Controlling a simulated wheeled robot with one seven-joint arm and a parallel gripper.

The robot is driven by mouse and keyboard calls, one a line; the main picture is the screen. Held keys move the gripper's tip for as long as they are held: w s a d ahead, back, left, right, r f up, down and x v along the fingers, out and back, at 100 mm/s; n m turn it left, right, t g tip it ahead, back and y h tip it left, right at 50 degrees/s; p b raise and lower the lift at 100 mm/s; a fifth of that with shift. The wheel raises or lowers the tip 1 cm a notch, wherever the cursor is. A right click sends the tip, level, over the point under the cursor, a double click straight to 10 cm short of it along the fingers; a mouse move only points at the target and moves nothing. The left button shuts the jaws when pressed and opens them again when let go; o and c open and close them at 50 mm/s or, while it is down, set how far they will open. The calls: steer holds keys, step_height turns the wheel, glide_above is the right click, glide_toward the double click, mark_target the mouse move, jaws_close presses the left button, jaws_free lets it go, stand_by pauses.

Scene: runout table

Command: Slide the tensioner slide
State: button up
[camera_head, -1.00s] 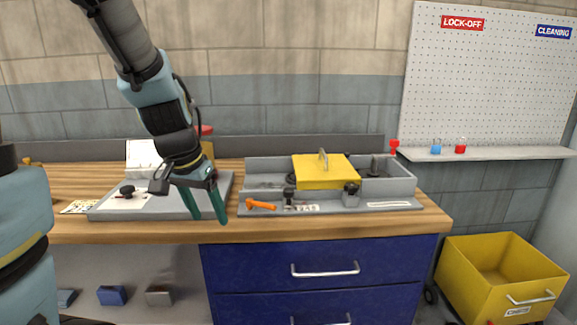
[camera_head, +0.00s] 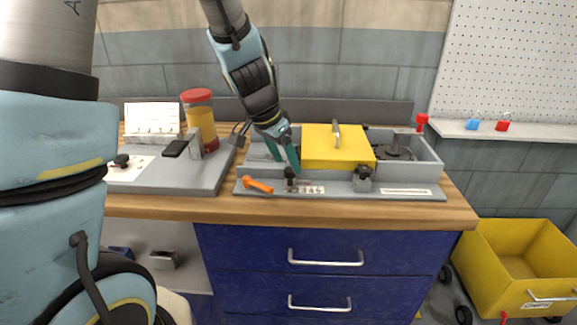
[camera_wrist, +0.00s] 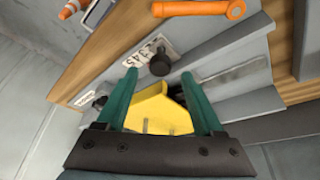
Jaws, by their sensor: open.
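The tensioner slide appears to be the small black knob (camera_head: 290,174) at the front of the grey machine tray (camera_head: 408,192), by a printed number scale (camera_head: 312,190). In the wrist view the black knob (camera_wrist: 160,66) stands just beyond and between my fingertips, with the scale (camera_wrist: 150,48) beside it. My gripper (camera_head: 285,161) has green fingers and is open, close above and behind the knob in the head view. The open gripper (camera_wrist: 158,76) holds nothing. I cannot tell whether a finger touches the knob.
An orange handle (camera_head: 257,185) lies left of the knob. A yellow cover (camera_head: 330,151) stands close right of my gripper, with a dark-topped clamp (camera_head: 362,178) at its front. A grey panel (camera_head: 205,180) and a red-lidded jar (camera_head: 200,115) are to the left.

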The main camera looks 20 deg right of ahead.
mark_target(290, 177)
steer(key=shift+x, duration=1.4)
jaws_close()
stand_by(0.4)
steer(key=shift+a, duration=0.1)
